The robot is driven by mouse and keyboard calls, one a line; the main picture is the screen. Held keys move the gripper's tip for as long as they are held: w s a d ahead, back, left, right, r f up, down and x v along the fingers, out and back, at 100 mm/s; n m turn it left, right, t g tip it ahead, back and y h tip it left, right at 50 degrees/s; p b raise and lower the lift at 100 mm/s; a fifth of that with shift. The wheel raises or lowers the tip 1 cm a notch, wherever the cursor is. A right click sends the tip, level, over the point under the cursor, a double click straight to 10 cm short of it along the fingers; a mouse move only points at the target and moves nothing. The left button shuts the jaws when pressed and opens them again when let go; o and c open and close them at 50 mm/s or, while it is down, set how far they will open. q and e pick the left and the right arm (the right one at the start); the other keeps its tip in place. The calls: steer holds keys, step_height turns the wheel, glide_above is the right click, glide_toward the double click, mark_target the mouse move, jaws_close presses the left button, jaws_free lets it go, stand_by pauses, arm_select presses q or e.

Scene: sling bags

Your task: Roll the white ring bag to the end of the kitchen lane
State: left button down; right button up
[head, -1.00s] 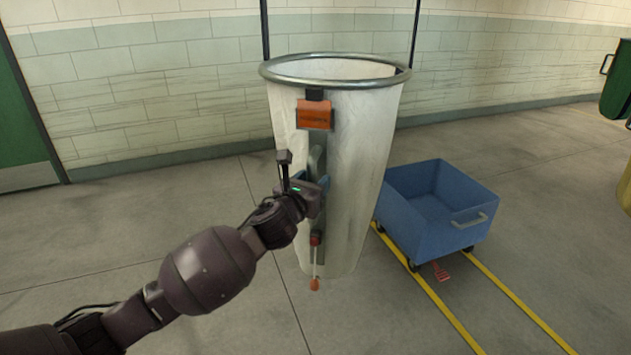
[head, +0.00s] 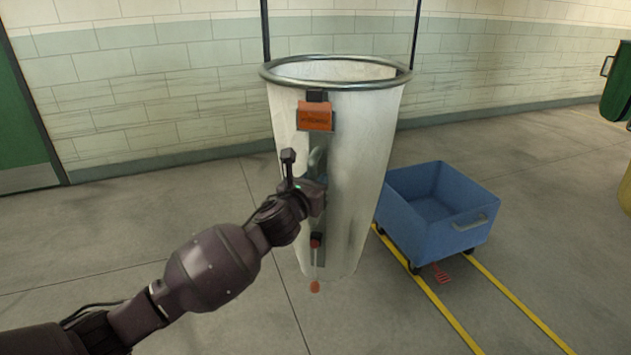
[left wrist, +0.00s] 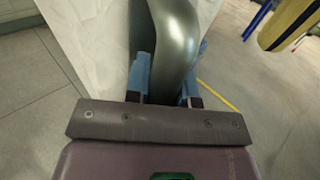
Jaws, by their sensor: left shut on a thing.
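The white ring bag (head: 358,170) hangs upright in the head view, its mouth held open by a grey metal ring. An orange tag (head: 315,117) is on its front, above a grey plate with a curved metal handle (head: 318,158). A red-ended pull (head: 314,262) hangs below the plate. My left gripper (head: 320,185) is at this handle. In the left wrist view, the blue fingers of the gripper (left wrist: 165,78) are shut on either side of the grey handle (left wrist: 174,40), with the white cloth behind. My right gripper is not in view.
A blue wheeled cart (head: 437,212) stands right of the bag, by two yellow floor lines (head: 515,300). Two dark uprights rise behind the bag, before the tiled wall (head: 160,90). A green thing (head: 618,85) is at the far right. The floor at left is clear.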

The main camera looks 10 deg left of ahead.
arm_select(q)
steer(key=shift+a, duration=0.1)
steer(key=a, duration=2.9)
steer(key=shift+w+r, duration=0.15)
steer(key=shift+w, duration=0.2)
steer(key=shift+a+r, duration=0.1)
steer(key=c, duration=1.3)
jaws_free()
steer(key=o, duration=0.3)
steer(key=shift+s+a, duration=0.1)
steer(key=shift+a, duration=0.2)
steer(key=shift+o, duration=0.2)
